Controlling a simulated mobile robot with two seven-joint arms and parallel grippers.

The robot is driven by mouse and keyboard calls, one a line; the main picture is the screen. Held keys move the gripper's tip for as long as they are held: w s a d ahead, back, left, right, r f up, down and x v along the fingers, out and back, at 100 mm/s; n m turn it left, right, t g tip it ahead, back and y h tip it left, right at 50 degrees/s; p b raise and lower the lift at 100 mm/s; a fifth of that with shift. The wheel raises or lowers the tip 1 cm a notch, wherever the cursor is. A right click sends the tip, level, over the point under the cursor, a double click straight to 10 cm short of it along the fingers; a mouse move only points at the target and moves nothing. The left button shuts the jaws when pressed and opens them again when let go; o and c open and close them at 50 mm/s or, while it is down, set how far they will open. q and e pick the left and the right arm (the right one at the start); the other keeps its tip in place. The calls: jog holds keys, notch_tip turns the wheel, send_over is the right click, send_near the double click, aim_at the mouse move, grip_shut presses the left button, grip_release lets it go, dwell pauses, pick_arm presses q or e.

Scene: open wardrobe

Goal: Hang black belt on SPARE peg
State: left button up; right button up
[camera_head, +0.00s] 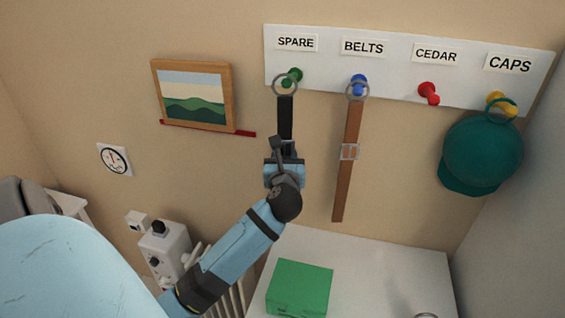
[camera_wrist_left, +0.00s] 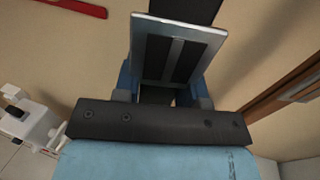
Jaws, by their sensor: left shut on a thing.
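The black belt (camera_head: 286,115) hangs upright below the SPARE label (camera_head: 296,42). Its metal ring (camera_head: 285,87) overlaps the green peg (camera_head: 294,75) in the head view; I cannot tell for sure whether the ring is around the peg or in front of it. My left gripper (camera_head: 287,150) is shut on the belt lower down, at the buckle. In the left wrist view the silver buckle (camera_wrist_left: 196,50) sits between the jaws, with the black strap (camera_wrist_left: 190,10) running up beyond it. My right gripper is not in view.
A brown belt (camera_head: 349,185) hangs from the blue peg (camera_head: 358,84) just right of my gripper. The red peg (camera_head: 428,92) is empty. A teal cap (camera_head: 482,152) hangs from the yellow peg (camera_head: 501,102). A green box (camera_head: 300,285) stands on the white surface (camera_head: 385,262) below.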

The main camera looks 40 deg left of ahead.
pick_arm(q)
jog(key=w, duration=0.1)
jog(key=w+a, duration=0.1)
jog(key=w, duration=0.1)
jog(key=w+a+f+b, duration=0.1)
jog(key=shift+w+a+f, duration=0.1)
jog(key=shift+w+a, duration=0.15)
jog(key=shift+w, duration=0.05)
dwell(0.4)
dwell(0.4)
jog(key=o, duration=1.1)
jog(key=shift+f, duration=0.1)
